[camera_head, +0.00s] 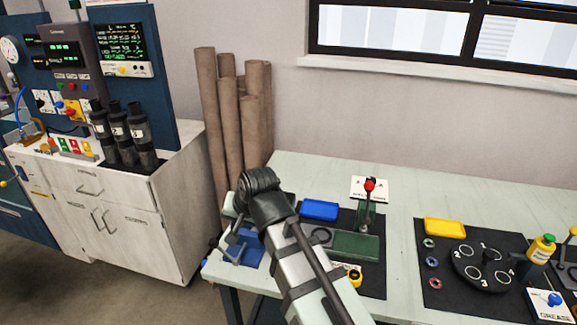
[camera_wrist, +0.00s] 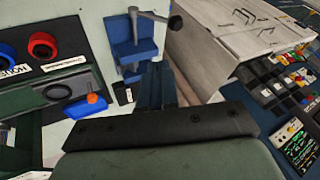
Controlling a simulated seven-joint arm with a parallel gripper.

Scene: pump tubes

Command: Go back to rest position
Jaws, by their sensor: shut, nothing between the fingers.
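My gripper (camera_wrist: 155,85) shows in the wrist view with its dark fingers together and nothing between them. In the head view my arm reaches up from the bottom middle, and its dark wrist hides most of the gripper. The gripper is above the left end of the pale green table (camera_head: 300,170), near a blue vise-like fixture (camera_head: 246,247). The fixture also shows in the wrist view (camera_wrist: 135,50), just beyond the fingertips. Three black numbered tubes (camera_head: 119,135) stand upright on the white cabinet (camera_head: 140,215) at left, apart from my gripper.
A red-knobbed lever press (camera_head: 369,200), a green block (camera_head: 355,246) and a blue tray (camera_head: 319,210) are near my arm. A numbered round plate (camera_head: 484,268), a yellow tray (camera_head: 445,227) and bottles (camera_head: 541,249) are at right. Brown rolls (camera_head: 231,120) stand behind. The table's back is clear.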

